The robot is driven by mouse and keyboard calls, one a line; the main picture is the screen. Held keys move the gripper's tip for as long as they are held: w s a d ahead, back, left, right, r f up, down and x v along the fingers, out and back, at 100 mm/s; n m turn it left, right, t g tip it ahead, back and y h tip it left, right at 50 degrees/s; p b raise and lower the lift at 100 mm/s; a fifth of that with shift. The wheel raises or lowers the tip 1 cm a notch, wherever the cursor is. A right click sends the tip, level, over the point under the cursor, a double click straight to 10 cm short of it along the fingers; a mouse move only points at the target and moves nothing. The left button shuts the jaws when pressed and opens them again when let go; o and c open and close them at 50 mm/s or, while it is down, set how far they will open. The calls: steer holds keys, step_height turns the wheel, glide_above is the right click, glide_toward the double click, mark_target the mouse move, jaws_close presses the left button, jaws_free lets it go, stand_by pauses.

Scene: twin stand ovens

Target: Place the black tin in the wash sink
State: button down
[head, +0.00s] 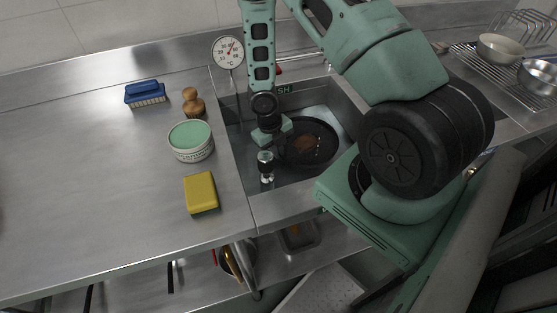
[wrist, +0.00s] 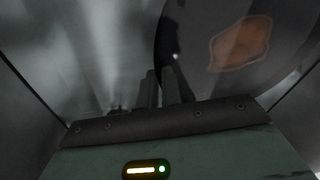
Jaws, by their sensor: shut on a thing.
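The black tin (head: 325,132) is round and dark, with a brown patch inside. In the head view it is within the walls of the wash sink (head: 238,190); I cannot tell whether it touches the sink floor. My gripper (head: 281,146) is at the tin's left edge. In the wrist view the fingers of my gripper (wrist: 160,90) are close together at the rim of the tin (wrist: 185,50), shut on it. The sink's sign is partly hidden by my arm, with "SH" showing.
A black and silver cylinder (head: 265,167) is at the sink's left front. On the left counter are a yellow sponge (head: 201,193), a green-topped round tub (head: 190,140), a wooden knobbed item (head: 193,103) and a blue brush (head: 145,94). A dial thermometer (head: 228,50) is behind. Bowls (head: 498,48) are at right.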

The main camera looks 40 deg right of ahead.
steer(key=shift+f, duration=2.05)
steer(key=shift+f, duration=0.1)
steer(key=c, duration=1.6)
jaws_free()
